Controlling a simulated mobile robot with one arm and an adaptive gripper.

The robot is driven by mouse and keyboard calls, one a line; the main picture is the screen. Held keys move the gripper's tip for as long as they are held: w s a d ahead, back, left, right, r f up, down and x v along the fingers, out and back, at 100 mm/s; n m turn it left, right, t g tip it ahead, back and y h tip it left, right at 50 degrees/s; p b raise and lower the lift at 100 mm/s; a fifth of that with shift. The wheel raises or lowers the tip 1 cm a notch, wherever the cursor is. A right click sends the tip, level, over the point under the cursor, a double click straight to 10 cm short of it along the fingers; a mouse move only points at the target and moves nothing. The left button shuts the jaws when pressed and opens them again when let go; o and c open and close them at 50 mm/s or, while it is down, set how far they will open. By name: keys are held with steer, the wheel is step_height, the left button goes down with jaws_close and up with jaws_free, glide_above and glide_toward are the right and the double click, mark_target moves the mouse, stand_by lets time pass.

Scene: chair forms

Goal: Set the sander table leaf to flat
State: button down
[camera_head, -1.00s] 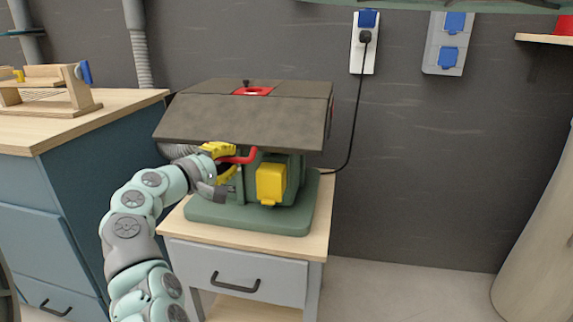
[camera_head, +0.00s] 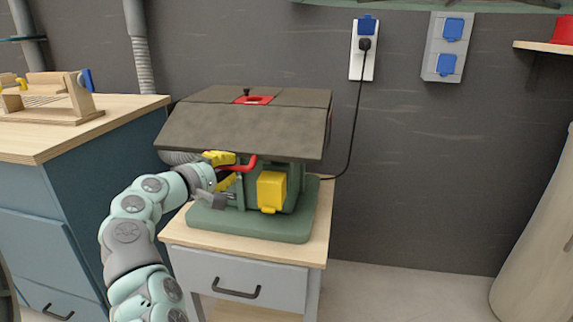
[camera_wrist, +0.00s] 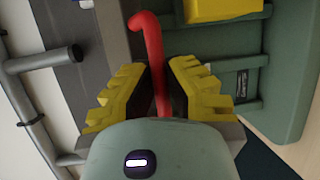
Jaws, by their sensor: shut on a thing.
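The sander (camera_head: 265,222) is a green machine with a dark grey top on a small cabinet. Its table leaf (camera_head: 240,130) is the dark panel at the front, sloping down toward me from the flat top. A red bent handle (camera_head: 251,164) sticks out below the leaf's lower edge. My gripper (camera_head: 225,171), with yellow fingers, is at the handle from the left, below the leaf. In the wrist view the red handle (camera_wrist: 150,32) runs between the two yellow fingers, which are shut on it. The handle's base is hidden.
A yellow box (camera_head: 271,190) is on the sander's front, right of the handle. A black cable (camera_head: 352,140) runs to a wall socket (camera_head: 364,62). A workbench (camera_head: 75,140) with a wooden jig (camera_head: 60,112) stands at left.

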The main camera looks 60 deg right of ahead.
step_height(320, 180, up, 9)
steer(key=a+n+y+p, duration=0.1)
steer(key=y+p, duration=0.3)
steer(key=p, duration=1.7)
steer(key=shift+s+a+n+g+y, duration=0.3)
steer(key=shift+s+a+g+y, duration=0.1)
steer(key=shift+s+a, duration=0.05)
steer(key=shift+r, duration=0.1)
steer(key=c, duration=1.2)
jaws_free()
steer(key=shift+d, duration=0.1)
steer(key=shift+o, duration=1)
steer(key=v, duration=1.2)
